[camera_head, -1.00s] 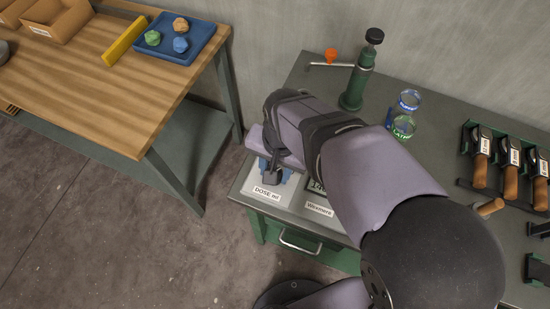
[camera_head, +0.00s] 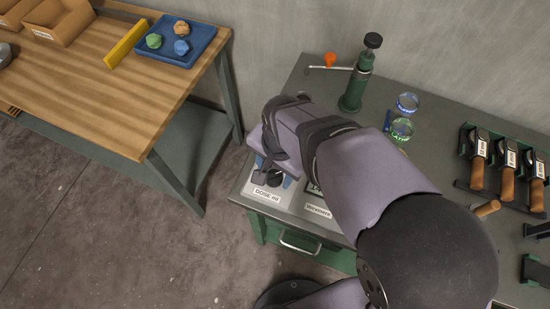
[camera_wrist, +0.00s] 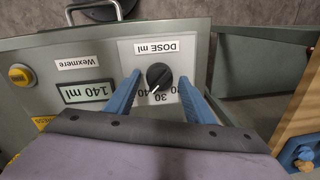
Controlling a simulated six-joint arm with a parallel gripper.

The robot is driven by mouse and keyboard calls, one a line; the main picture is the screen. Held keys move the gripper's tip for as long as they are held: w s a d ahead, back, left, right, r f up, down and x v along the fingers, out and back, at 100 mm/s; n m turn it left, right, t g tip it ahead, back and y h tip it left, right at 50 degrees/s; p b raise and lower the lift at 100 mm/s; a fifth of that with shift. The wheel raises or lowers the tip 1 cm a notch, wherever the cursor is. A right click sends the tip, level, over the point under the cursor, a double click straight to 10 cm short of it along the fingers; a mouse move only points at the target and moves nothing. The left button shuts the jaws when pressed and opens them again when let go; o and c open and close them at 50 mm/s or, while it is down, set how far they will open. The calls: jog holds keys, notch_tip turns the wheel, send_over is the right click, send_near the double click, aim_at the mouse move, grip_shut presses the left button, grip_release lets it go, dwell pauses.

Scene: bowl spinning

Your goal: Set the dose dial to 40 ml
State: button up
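The black dose dial (camera_wrist: 159,76) sits on a pale plate marked DOSE ml, upside down in the wrist view. Its white pointer mark faces the lower left there, by the printed 30 and 40; the exact setting is hard to read. My gripper (camera_wrist: 159,82) has its two blue fingers on either side of the dial, with visible gaps between fingers and knob. In the head view the dial (camera_head: 275,180) shows partly under my wrist.
A yellow button (camera_wrist: 20,76) is on the same panel. A wooden table (camera_head: 90,80) with a blue tray (camera_head: 197,28) is at left.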

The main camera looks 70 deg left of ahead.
aim_at(277, 178)
dwell(0.3)
jog(key=shift+w+d+r+b, duration=0.15)
jog(key=shift+r+b, duration=0.1)
jog(key=shift+r, duration=1.6)
jog(key=shift+d+r+b, duration=0.15)
jog(key=shift+r+b, duration=0.05)
jog(key=shift+r, duration=1.6)
jog(key=w+d+r+m+p, duration=0.1)
jog(key=w+d+m, duration=0.1)
jog(key=w+d, duration=0.75)
jog(key=w+d+m+p, duration=0.1)
jog(key=w+d+p, duration=0.1)
jog(key=w+d, duration=0.75)
jog(key=w+d+m+p, duration=0.1)
jog(key=w+d, duration=0.2)
jog(key=d, duration=0.4)
jog(key=w+d+m, duration=0.1)
jog(key=w+d, duration=0.2)
jog(key=d, duration=0.5)
jog(key=s+d+f+m+p, duration=0.1)
jog(key=s+d, duration=0.3)
jog(key=d, duration=0.6)
jog(key=shift+d+m+h, duration=0.3)
jog(key=shift+d, duration=0.1)
